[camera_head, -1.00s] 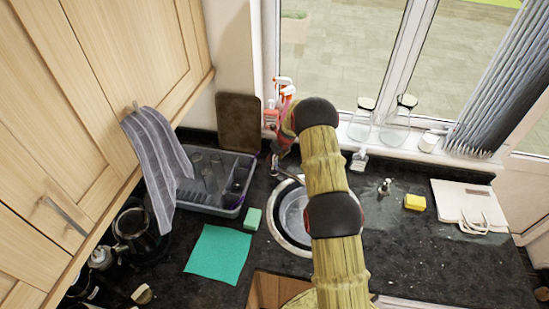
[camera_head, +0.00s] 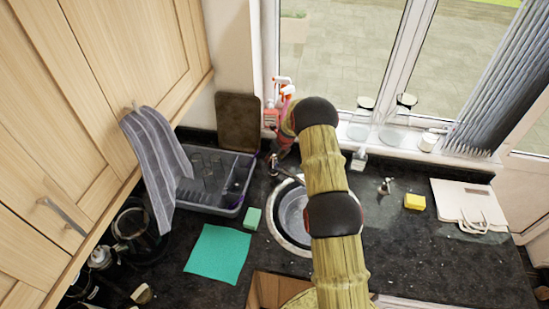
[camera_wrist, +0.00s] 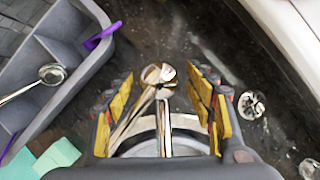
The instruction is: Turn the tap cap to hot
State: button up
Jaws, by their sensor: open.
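The chrome tap shows in the wrist view, with its rounded cap (camera_wrist: 158,73) between my fingers and its spout (camera_wrist: 132,121) running down toward the sink. My gripper (camera_wrist: 164,92) is open, with yellow-padded fingers to the left and right of the tap. I see a gap on both sides of the cap and no clear contact. In the head view my gripper (camera_head: 274,163) is small at the back of the sink (camera_head: 275,226), and my arm hides the cap and much of the sink. I cannot read any hot or cold mark.
A grey dish rack (camera_head: 212,207) stands left of the tap. Spray bottles (camera_head: 283,95) and glass jars (camera_head: 396,122) stand along the window side. A teal cloth (camera_head: 218,254), a green sponge (camera_head: 253,218) and a yellow sponge (camera_head: 415,202) lie on the dark counter.

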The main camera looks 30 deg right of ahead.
jog(key=v, duration=1.2)
jog(key=shift+c, duration=0.2)
